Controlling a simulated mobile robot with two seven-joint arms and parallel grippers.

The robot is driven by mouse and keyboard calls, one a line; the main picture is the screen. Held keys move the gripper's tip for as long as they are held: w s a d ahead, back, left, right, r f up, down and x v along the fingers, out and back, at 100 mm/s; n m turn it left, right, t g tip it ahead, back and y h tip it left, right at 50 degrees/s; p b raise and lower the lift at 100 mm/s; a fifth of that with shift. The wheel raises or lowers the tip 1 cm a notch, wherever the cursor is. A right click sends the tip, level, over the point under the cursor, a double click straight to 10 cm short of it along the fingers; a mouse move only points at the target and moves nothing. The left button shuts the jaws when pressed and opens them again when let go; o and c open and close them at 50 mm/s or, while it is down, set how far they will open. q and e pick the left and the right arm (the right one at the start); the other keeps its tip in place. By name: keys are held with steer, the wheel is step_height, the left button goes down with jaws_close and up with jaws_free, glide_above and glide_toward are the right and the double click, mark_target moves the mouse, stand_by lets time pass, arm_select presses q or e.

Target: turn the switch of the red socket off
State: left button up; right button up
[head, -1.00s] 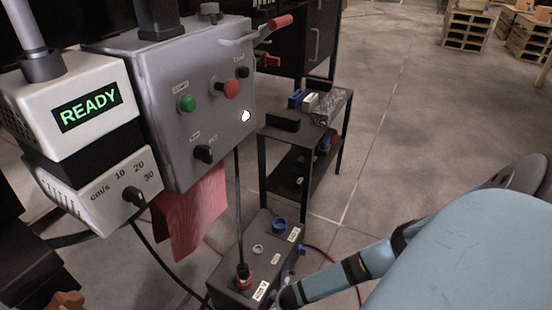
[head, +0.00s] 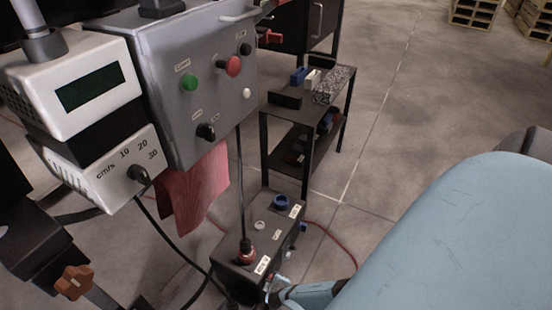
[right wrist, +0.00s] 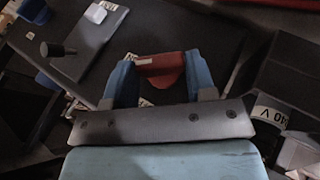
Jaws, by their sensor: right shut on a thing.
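The red socket (head: 247,256) is on the top front of a dark floor box (head: 275,243), with a black plug and cable standing in it. My right gripper (head: 274,286) is low at the box's front right side, partly hidden by my own arm. In the right wrist view my right gripper (right wrist: 161,82) has its two blue fingers closed on a red switch (right wrist: 163,66) on the dark box wall. The switch has a pale mark along its upper edge. My left gripper is not in view.
A blue socket (head: 281,202) and a grey-white one (head: 259,225) share the box. A grey control panel (head: 205,90) and a display unit (head: 85,88) with a dark screen stand at left. A cart (head: 310,105) stands behind.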

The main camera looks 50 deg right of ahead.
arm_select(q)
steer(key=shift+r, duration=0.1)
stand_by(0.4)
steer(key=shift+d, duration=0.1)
arm_select(e)
steer(key=o, duration=0.9)
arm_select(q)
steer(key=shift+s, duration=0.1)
arm_select(e)
steer(key=shift+o, duration=0.2)
steer(key=shift+r, duration=0.1)
